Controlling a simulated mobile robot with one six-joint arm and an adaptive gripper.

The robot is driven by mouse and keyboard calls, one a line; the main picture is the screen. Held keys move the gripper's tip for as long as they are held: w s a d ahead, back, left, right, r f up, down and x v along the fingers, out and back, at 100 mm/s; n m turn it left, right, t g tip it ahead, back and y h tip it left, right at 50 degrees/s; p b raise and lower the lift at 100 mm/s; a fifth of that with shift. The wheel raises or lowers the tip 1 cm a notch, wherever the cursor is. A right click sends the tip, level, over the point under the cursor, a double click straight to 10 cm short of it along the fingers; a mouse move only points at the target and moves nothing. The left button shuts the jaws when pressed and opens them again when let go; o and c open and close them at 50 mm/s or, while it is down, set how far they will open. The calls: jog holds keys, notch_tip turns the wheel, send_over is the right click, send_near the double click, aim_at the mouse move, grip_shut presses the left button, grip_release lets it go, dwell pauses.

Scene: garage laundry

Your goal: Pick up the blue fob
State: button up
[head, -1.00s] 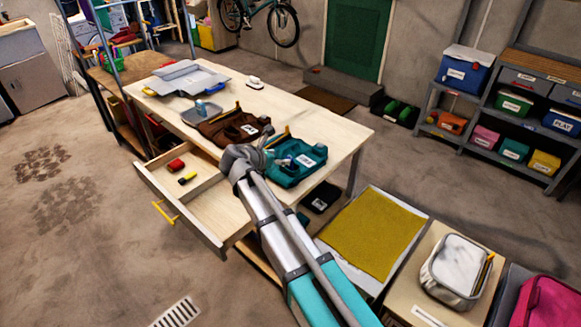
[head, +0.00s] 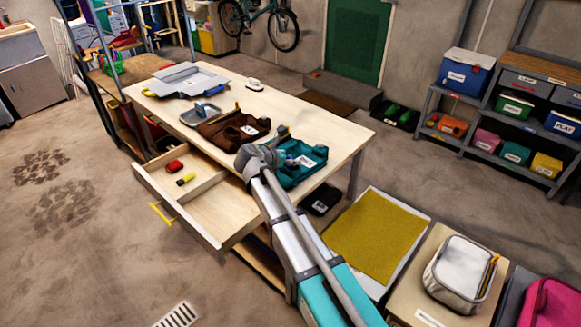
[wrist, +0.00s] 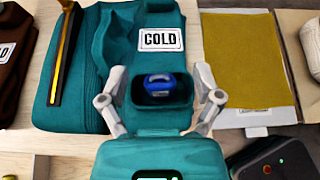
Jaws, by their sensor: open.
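The blue fob (wrist: 159,83) shows in the wrist view, in a small dark pocket of the teal organizer (wrist: 117,71) labelled COLD. My gripper (wrist: 160,103) is open, with one finger on each side of that pocket. The fob lies between the fingers, and I cannot tell whether they touch it or the pocket. In the head view my gripper (head: 282,136) is over the teal organizer (head: 290,176) on the workbench, and my arm hides part of it. The fob cannot be made out clearly in the head view.
A brown organizer (head: 232,128) and a grey tray (head: 201,114) stand to the left on the workbench (head: 330,125). An open drawer (head: 225,205) below holds a red item (head: 174,166) and a yellow one (head: 186,179). The bench's right end is clear.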

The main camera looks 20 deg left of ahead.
dwell(0.5)
jog(key=c, duration=1)
